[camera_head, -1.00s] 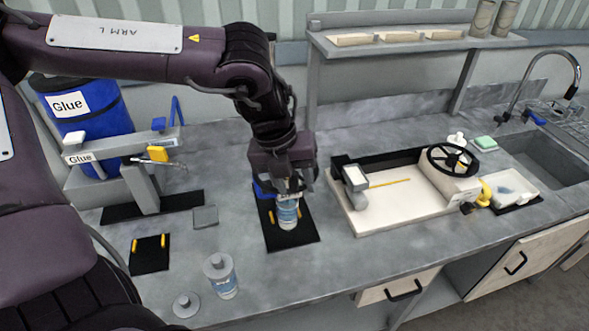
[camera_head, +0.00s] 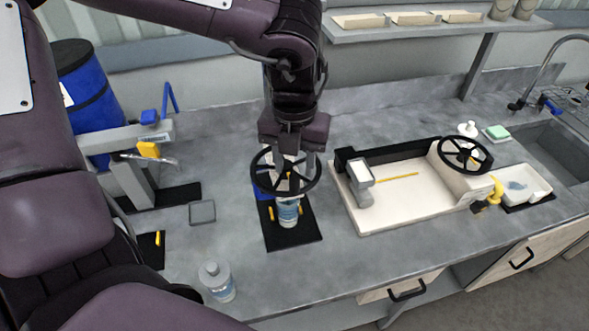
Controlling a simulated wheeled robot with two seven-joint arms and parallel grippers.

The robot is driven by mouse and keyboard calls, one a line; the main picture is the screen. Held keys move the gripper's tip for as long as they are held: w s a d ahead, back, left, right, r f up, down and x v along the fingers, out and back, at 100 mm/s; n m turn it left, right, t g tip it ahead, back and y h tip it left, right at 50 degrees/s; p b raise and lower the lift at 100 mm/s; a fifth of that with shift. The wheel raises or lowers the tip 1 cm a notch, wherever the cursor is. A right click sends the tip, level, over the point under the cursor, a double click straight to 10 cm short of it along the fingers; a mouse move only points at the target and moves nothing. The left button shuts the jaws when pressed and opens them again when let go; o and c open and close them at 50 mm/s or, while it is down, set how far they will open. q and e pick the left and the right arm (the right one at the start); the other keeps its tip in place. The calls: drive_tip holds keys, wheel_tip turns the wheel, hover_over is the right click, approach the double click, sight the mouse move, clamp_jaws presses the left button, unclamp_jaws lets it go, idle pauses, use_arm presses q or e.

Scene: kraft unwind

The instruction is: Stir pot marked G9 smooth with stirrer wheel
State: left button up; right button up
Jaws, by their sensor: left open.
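A small pot (camera_head: 288,212) with a blue-and-white label stands upright on a black mat (camera_head: 296,237) between yellow guides. Its marking is too small to read. A black spoked wheel (camera_head: 258,182) lies level just above the pot. My left gripper (camera_head: 291,180) points down at the wheel's middle, open, its fingers among the spokes. I cannot tell whether they touch it. My right gripper is not in view.
A cream tray unit (camera_head: 400,205) with another black wheel (camera_head: 465,154) stands to the right, beside a white dish (camera_head: 520,184) and the sink. A blue drum (camera_head: 90,100) and grey stand (camera_head: 130,180) are at left. A small grey square (camera_head: 202,211) lies between.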

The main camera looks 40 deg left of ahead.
sight(295, 176)
use_arm(q)
wheel_tip(295, 176, down, 3)
drive_tip(key=shift+s+f+p, duration=0.1)
drive_tip(key=shift+f+p, duration=0.1)
drive_tip(key=shift+p, duration=0.35)
drive_tip(key=shift+f, duration=0.65)
drive_tip(key=c, duration=0.4)
clamp_jaws()
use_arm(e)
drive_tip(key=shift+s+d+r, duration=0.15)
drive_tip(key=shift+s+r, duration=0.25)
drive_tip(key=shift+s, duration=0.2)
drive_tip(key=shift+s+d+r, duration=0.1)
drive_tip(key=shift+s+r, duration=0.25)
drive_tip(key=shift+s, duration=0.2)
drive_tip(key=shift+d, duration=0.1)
